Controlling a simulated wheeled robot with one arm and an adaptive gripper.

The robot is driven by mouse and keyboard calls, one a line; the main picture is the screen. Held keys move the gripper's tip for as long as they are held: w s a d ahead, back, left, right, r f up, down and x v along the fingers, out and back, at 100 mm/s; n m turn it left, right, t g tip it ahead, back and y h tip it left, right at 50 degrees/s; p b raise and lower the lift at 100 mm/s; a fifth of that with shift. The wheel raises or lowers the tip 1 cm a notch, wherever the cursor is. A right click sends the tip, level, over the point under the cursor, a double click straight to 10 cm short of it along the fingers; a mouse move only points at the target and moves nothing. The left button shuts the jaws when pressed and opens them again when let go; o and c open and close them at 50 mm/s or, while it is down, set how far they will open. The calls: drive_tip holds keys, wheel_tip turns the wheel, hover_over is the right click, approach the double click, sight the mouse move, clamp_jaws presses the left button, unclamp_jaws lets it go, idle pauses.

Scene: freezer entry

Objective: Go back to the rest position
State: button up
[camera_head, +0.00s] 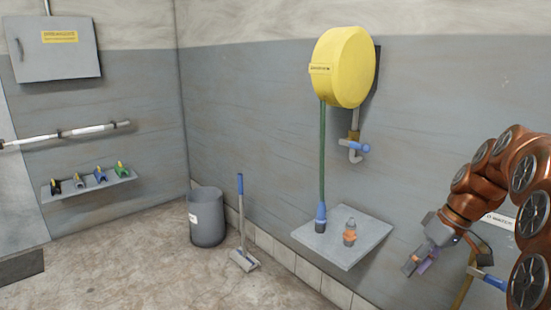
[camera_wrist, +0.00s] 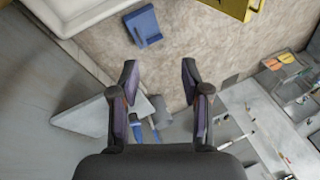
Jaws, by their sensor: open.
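My gripper (camera_head: 418,262) is at the right in the head view, in front of the grey wall and to the right of the small grey shelf. In the wrist view my gripper (camera_wrist: 160,100) has its two fingers spread apart with nothing held between them. My brown arm reaches in from the right edge of the head view. The rest position has no mark that I can see in either view.
The wall shelf (camera_head: 345,246) holds an orange-grey bottle (camera_head: 350,233) and a blue nozzle (camera_head: 320,217) on a green hose from the yellow reel (camera_head: 344,68). A grey bin (camera_head: 206,222) and a blue-handled squeegee (camera_head: 242,215) stand on the floor.

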drive_tip(key=s+a+f+m+g+h, duration=0.2)
drive_tip(key=s+a+f, duration=0.1)
drive_tip(key=s+a, duration=1.05)
drive_tip(key=s+a+f+m+g+h, duration=0.1)
drive_tip(key=s+f, duration=0.2)
drive_tip(key=s, duration=0.4)
drive_tip(key=s+a+f+m+g+h, duration=0.1)
drive_tip(key=s+a+f+m+h, duration=0.15)
drive_tip(key=s, duration=0.45)
wheel_tip(320, 180, up, 25)
drive_tip(key=s+t+p, duration=0.1)
drive_tip(key=p, duration=2.3)
drive_tip(key=shift+s+d+n+y, duration=0.2)
drive_tip(key=shift+d+n+y, duration=0.15)
drive_tip(key=shift+d+y, duration=0.1)
